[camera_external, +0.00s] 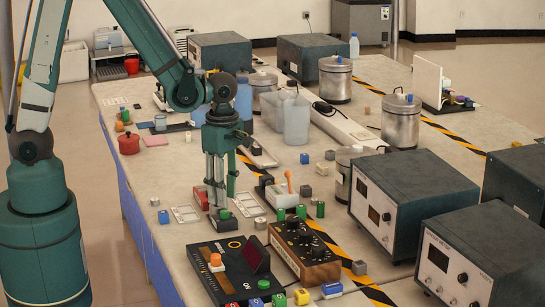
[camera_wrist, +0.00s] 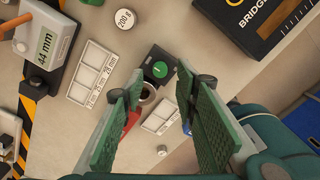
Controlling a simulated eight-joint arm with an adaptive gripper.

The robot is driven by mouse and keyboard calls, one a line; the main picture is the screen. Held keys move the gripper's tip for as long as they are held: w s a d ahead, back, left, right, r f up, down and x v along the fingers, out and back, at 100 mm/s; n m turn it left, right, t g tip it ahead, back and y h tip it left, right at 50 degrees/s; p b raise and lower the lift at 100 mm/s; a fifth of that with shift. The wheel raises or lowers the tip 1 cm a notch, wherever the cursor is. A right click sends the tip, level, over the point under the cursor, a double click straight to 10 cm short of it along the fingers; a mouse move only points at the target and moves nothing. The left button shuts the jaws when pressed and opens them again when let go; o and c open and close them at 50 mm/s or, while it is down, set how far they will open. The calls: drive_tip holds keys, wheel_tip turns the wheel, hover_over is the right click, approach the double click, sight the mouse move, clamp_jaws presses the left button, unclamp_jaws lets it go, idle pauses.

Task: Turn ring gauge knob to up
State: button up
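My gripper (camera_external: 220,190) points down over the table. In the wrist view my gripper (camera_wrist: 161,88) has its two green pads apart, with nothing held between them. Between and beyond the pads are a small black block with a green round top (camera_wrist: 158,69) and a dark round opening with a pale rim (camera_wrist: 148,92); this may be the ring gauge, but I cannot tell. The green top also shows below my gripper in the external view (camera_external: 224,214). A red part (camera_wrist: 131,121) shows beside the left pad, partly hidden. No knob direction is readable.
A box marked 44 mm (camera_wrist: 46,50) with an orange handle stands farther left. A black panel (camera_external: 230,270) and a wooden box with dark knobs (camera_external: 303,250) stand in front. Grey instruments (camera_external: 410,200) stand right.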

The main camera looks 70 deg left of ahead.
sight(225, 211)
drive_tip(key=shift+f+b, duration=0.35)
drive_tip(key=shift+f, duration=1.95)
drive_tip(key=c, duration=0.9)
